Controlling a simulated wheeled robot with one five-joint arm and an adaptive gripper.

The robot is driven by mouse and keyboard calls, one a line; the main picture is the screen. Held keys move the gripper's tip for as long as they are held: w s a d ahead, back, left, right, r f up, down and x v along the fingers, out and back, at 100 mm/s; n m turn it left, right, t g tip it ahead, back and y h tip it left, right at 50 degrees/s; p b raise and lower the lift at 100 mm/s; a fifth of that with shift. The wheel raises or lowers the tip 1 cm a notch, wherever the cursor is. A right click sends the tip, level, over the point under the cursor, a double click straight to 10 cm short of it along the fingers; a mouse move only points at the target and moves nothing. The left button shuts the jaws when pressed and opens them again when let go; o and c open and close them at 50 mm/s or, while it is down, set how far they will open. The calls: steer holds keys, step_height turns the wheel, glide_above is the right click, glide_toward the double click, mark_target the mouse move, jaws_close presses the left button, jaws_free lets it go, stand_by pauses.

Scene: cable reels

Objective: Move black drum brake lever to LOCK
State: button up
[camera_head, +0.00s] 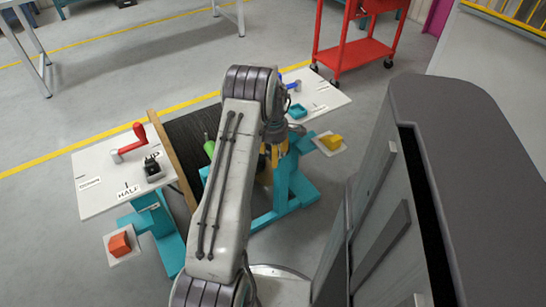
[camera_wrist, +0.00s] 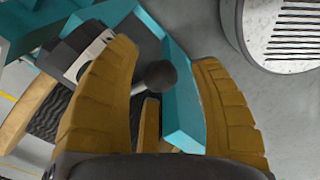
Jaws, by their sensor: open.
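The black drum (camera_head: 190,128) with its wooden flange (camera_head: 172,160) sits in a teal stand, partly behind my arm. In the wrist view, a black ball knob (camera_wrist: 160,76), seemingly the brake lever's end, shows between my fingers beside a teal beam. Its shaft is mostly hidden, and I cannot tell whether a finger touches it. My gripper (camera_wrist: 168,72) is open, with one yellow finger on either side of the knob in the picture. In the head view my gripper (camera_head: 268,155) is low at the stand's right side, mostly hidden by my arm. No LOCK mark is readable.
A white left panel (camera_head: 95,195) carries a red crank (camera_head: 130,143) and a black fitting (camera_head: 153,168). The right panel (camera_head: 325,97) has blue and teal parts. Orange (camera_head: 119,243) and yellow (camera_head: 331,141) blocks flank the stand. A large grey body (camera_head: 470,150) stands at right.

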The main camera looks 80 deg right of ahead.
steer(key=shift+f, duration=0.6)
steer(key=shift+c, duration=0.3)
jaws_close()
